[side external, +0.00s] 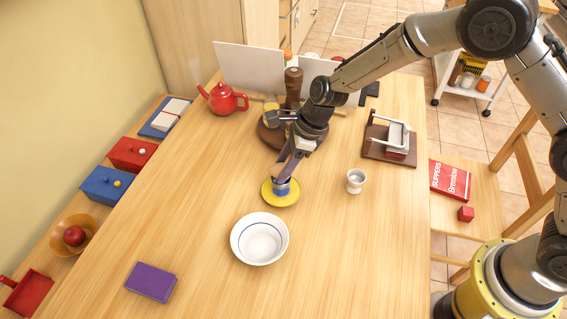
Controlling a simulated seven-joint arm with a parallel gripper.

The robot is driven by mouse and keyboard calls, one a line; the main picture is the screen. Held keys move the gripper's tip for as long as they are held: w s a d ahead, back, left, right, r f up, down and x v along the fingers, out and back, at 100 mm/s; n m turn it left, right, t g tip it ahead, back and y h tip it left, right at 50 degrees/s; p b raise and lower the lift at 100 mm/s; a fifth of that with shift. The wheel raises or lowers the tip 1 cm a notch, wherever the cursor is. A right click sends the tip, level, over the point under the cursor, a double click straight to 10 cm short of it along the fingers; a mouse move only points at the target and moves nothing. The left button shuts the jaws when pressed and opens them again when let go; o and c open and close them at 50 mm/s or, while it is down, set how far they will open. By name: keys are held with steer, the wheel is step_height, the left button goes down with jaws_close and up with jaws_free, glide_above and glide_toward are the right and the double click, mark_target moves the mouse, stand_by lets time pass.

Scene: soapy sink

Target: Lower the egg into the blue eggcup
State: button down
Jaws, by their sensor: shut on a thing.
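The blue eggcup (282,189) stands on a yellow saucer (270,199) in the middle of the table. My gripper (282,178) points down right over the eggcup, its fingertips at or just above the cup's rim. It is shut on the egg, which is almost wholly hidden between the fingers. I cannot tell whether the egg touches the cup.
A white bowl (260,239) stands just in front of the saucer, and a white cup (355,181) stands to the right. A dark wooden mill (292,88) and a red teapot (223,99) are behind. The front right of the table is clear.

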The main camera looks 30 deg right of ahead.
steer(key=shift+f, duration=0.45)
stand_by(0.4)
steer(key=shift+c, duration=1.1)
jaws_free()
